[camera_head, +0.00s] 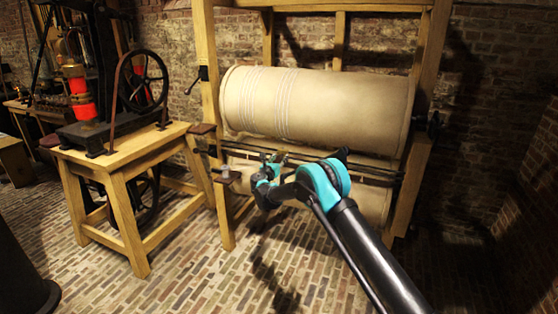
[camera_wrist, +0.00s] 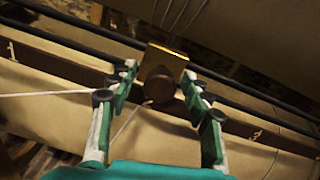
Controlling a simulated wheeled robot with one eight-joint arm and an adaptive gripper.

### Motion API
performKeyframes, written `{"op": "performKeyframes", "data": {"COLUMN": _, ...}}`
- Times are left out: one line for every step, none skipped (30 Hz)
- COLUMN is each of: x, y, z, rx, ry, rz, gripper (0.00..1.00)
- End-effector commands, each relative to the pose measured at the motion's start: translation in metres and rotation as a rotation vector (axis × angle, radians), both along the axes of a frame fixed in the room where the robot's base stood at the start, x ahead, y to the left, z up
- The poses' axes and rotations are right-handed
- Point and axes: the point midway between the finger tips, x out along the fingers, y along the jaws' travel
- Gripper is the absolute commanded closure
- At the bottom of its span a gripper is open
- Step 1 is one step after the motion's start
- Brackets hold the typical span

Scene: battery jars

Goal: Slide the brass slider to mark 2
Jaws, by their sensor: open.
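The brass slider (camera_wrist: 165,62) sits on a dark brown bar (camera_wrist: 60,65) in the wrist view. It has a round dark knob (camera_wrist: 160,86) facing me. My gripper (camera_wrist: 159,76) is open, with one finger on each side of the slider and knob. I cannot tell whether either finger touches them. Small pale ticks (camera_wrist: 257,133) show on the bar at both sides; their numbers are not readable. In the head view my gripper (camera_head: 272,160) is at the left part of the bars below the big roller; the slider cannot be made out there.
Thin dark rods run along the bar in the wrist view. A large cream roller (camera_head: 345,105) hangs in a wooden frame (camera_head: 211,100) just above my gripper. A wooden table (camera_head: 125,155) with a wheeled machine stands at left. Brick floor (camera_head: 190,265) is clear in front.

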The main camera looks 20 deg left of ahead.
Motion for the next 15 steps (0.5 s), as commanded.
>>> {"op": "performKeyframes", "data": {"x": 0.0, "y": 0.0, "z": 0.0, "rx": 0.0, "ry": 0.0, "rz": 0.0, "gripper": 0.51}}
{"op": "performKeyframes", "data": {"x": -0.001, "y": 0.0, "z": 0.0, "rx": 0.0, "ry": 0.0, "rz": 0.0, "gripper": 0.51}}
{"op": "performKeyframes", "data": {"x": -0.004, "y": 0.0, "z": 0.0, "rx": 0.0, "ry": 0.0, "rz": 0.0, "gripper": 0.51}}
{"op": "performKeyframes", "data": {"x": -0.006, "y": 0.0, "z": 0.0, "rx": 0.0, "ry": 0.0, "rz": 0.0, "gripper": 0.51}}
{"op": "performKeyframes", "data": {"x": -0.009, "y": 0.0, "z": 0.0, "rx": 0.0, "ry": 0.0, "rz": 0.0, "gripper": 0.51}}
{"op": "performKeyframes", "data": {"x": -0.014, "y": 0.0, "z": 0.0, "rx": 0.0, "ry": 0.0, "rz": 0.0, "gripper": 0.51}}
{"op": "performKeyframes", "data": {"x": -0.019, "y": 0.0, "z": 0.0, "rx": 0.0, "ry": 0.0, "rz": 0.001, "gripper": 0.51}}
{"op": "performKeyframes", "data": {"x": -0.024, "y": 0.0, "z": 0.0, "rx": 0.0, "ry": 0.0, "rz": 0.001, "gripper": 0.51}}
{"op": "performKeyframes", "data": {"x": -0.032, "y": 0.001, "z": 0.0, "rx": 0.0, "ry": 0.0, "rz": 0.002, "gripper": 0.51}}
{"op": "performKeyframes", "data": {"x": -0.038, "y": 0.001, "z": 0.0, "rx": 0.0, "ry": 0.0, "rz": 0.003, "gripper": 0.51}}
{"op": "performKeyframes", "data": {"x": -0.045, "y": 0.001, "z": 0.0, "rx": 0.0, "ry": 0.0, "rz": 0.002, "gripper": 0.51}}
{"op": "performKeyframes", "data": {"x": -0.053, "y": 0.0, "z": 0.001, "rx": 0.0, "ry": 0.0, "rz": 0.002, "gripper": 0.51}}
{"op": "performKeyframes", "data": {"x": -0.059, "y": 0.0, "z": 0.0, "rx": 0.0, "ry": 0.0, "rz": 0.002, "gripper": 0.51}}
{"op": "performKeyframes", "data": {"x": -0.066, "y": 0.001, "z": 0.0, "rx": 0.0, "ry": 0.0, "rz": 0.003, "gripper": 0.51}}
{"op": "performKeyframes", "data": {"x": -0.074, "y": 0.0, "z": 0.0, "rx": 0.0, "ry": 0.0, "rz": 0.003, "gripper": 0.51}}
